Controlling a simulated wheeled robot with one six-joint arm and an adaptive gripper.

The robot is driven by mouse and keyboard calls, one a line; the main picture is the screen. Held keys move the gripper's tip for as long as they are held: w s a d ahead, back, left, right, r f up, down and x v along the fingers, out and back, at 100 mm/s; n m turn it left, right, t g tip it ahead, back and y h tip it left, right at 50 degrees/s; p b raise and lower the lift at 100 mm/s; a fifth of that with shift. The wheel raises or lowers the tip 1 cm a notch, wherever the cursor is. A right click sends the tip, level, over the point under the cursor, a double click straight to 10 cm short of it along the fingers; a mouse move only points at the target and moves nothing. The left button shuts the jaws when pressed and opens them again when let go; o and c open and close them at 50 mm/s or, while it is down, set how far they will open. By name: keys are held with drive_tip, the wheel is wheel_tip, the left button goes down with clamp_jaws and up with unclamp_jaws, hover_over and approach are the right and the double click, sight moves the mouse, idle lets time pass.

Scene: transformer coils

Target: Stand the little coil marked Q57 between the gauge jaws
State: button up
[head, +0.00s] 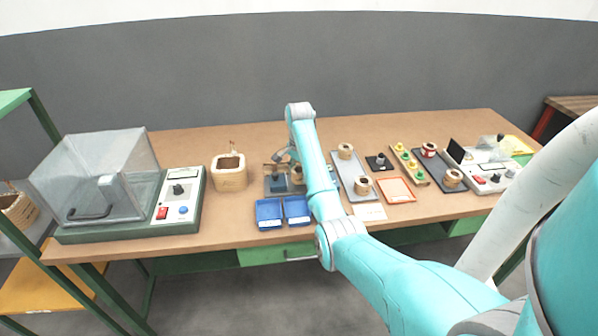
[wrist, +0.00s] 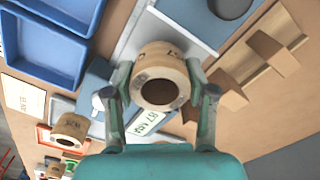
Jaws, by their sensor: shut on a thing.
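A small tan coil (wrist: 162,68) with a dark round bore is between the two fingers of my gripper (wrist: 160,88) in the wrist view. The fingers are shut on its sides. Dark marks show on its rim, too small to read as Q57. The coil is over or on the grey plate of a fixture (wrist: 130,40), probably the gauge; I cannot tell whether it touches. A white label (wrist: 152,122) lies below the coil. In the head view the grey fixture (head: 273,186) is behind the blue trays, and my arm hides much of the gripper. The jaws cannot be made out clearly.
Two blue trays (head: 268,213) stand in front of the fixture. Other coils (head: 362,184) stand on a grey plate to the right. The bench front right of the trays holds a white card (head: 371,212).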

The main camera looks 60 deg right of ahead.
drive_tip(key=shift+f, duration=0.65)
drive_tip(key=o, duration=1.7)
